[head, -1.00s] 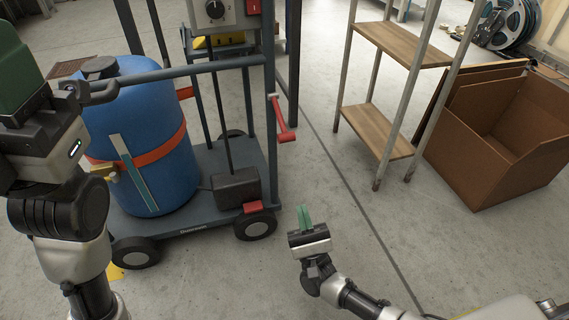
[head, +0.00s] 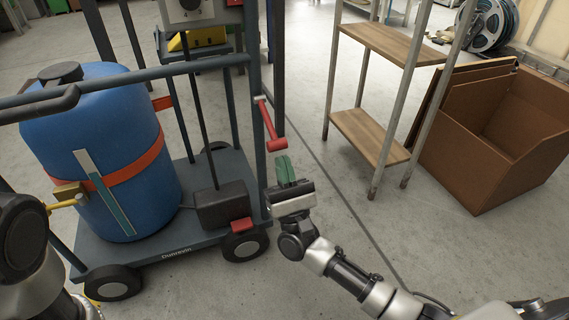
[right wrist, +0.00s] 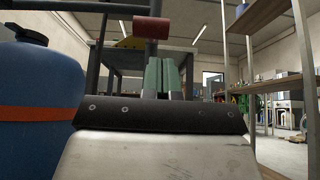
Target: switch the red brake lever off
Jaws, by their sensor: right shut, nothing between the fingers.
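The red brake lever (head: 268,124) is on the right-hand post of the blue-grey cart (head: 160,235). It slants down and to the right from its pivot and ends in a thick red grip. My right gripper (head: 286,163) is shut and empty, its green fingers pointing up just below the grip in the head view. In the right wrist view the red grip of the lever (right wrist: 151,27) is above and beyond the shut green fingers (right wrist: 163,72), with a visible gap. My left gripper is out of view; only part of the left arm shows.
The cart carries a strapped blue barrel (head: 100,150) and a dark box (head: 222,203) with a red pedal (head: 241,224). A shelf rack (head: 372,136) and an open cardboard box (head: 480,165) stand to the right. Floor between cart and rack is clear.

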